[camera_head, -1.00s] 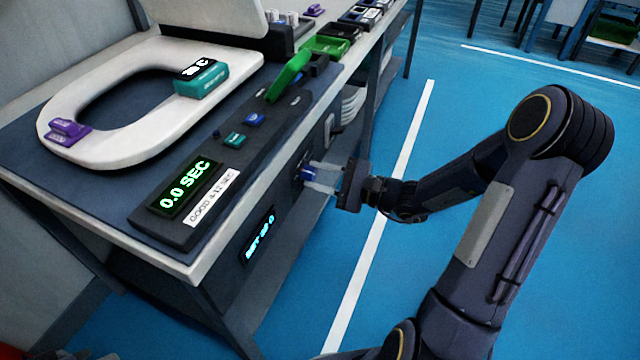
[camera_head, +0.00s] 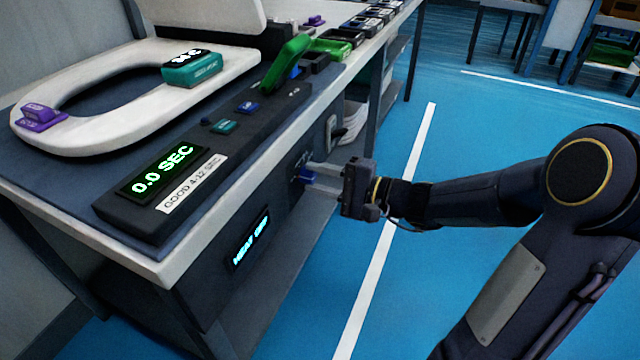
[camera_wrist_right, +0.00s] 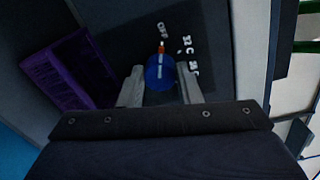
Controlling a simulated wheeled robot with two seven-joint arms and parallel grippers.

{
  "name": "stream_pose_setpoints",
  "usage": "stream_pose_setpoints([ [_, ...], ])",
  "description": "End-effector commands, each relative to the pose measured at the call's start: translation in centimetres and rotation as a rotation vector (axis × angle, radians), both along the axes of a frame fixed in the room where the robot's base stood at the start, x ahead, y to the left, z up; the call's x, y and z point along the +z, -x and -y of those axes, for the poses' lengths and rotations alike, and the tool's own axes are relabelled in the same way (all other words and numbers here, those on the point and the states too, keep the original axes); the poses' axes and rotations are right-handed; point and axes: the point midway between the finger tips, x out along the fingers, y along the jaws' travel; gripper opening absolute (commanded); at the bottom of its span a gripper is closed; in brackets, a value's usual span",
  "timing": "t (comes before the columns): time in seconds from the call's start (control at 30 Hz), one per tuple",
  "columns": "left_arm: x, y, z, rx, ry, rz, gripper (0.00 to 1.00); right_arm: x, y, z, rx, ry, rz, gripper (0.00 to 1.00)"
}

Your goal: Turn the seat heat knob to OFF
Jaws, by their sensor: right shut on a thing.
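The seat heat knob (camera_head: 304,177) is a small blue dial on the dark front panel below the bench top. My right gripper (camera_head: 312,175) reaches it from the right, with its two pale fingers around it. In the right wrist view the knob (camera_wrist_right: 160,73) sits between the fingers, shut on its sides. A pale line on the knob and an orange mark point to the top of that view. My left gripper is not in view.
The white toilet seat (camera_head: 103,132) lies on the bench, with teal and purple blocks on it. A timer box (camera_head: 150,205) reads 0.0 SEC. A purple slatted object (camera_wrist_right: 65,75) is left of the knob in the wrist view. Blue floor lies open right of the bench.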

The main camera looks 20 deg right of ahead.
Motion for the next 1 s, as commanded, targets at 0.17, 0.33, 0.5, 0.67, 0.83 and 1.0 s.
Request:
stream_pose_setpoints([
  [0.17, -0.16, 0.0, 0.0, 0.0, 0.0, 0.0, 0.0, -0.12, 0.04, -0.01, 0.0, 0.008, 0.003, 0.08],
  [0.33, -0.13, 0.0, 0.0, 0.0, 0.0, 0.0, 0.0, -0.11, 0.05, 0.0, 0.0, 0.008, 0.003, 0.08],
  [0.5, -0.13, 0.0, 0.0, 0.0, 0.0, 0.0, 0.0, -0.11, 0.04, 0.0, 0.0, 0.007, 0.002, 0.4],
  [0.67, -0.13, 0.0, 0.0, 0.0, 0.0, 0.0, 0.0, -0.07, 0.01, 0.0, 0.0, 0.007, 0.003, 0.53],
  [0.83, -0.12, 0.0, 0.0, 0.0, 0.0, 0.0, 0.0, -0.04, 0.01, 0.01, 0.001, 0.006, 0.004, 0.53],
  [1.0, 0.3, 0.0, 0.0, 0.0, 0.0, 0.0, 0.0, 0.15, 0.74, 0.8, -0.004, 0.006, 0.004, 0.53],
])
